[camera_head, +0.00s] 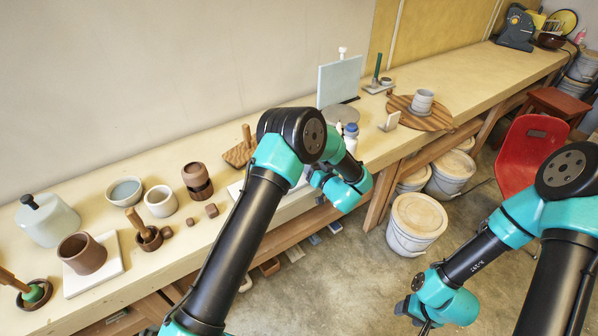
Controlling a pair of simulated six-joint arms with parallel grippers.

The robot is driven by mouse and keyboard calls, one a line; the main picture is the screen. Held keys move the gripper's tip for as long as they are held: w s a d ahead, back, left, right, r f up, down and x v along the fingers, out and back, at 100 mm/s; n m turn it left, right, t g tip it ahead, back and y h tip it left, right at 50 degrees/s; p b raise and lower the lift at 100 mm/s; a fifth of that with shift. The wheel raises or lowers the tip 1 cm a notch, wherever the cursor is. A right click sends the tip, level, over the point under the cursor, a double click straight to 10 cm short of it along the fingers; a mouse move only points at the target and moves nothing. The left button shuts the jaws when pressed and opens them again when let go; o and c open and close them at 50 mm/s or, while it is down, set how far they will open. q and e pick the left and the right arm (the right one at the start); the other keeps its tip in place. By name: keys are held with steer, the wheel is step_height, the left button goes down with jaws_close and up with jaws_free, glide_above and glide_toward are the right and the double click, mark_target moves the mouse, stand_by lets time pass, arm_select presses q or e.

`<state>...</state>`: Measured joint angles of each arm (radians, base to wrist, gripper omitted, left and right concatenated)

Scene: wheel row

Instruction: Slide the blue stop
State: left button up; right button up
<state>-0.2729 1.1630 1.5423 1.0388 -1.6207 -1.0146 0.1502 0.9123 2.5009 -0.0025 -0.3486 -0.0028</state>
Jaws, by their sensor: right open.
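I cannot make out a part that is clearly the blue stop. A pale blue upright panel (340,82) stands at the back of the bench behind my left arm. A small white bottle with a blue top (351,132) is beside my left wrist. My left arm reaches over the bench's front edge. Its wrist hides what is under it, and its fingers do not show. My right gripper (415,314) is open, low over the floor at the bottom of the picture, well away from the bench top.
The long bench (95,195) carries pots, bowls and wooden tools at left. A striped round board (421,119) with a grey cup (422,102) is right of the panel. White buckets (416,222) and a red chair (530,150) stand on the floor.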

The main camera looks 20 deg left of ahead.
arm_select(q)
steer(key=shift+d, duration=0.1)
steer(key=v, duration=0.7)
stand_by(0.6)
stand_by(0.4)
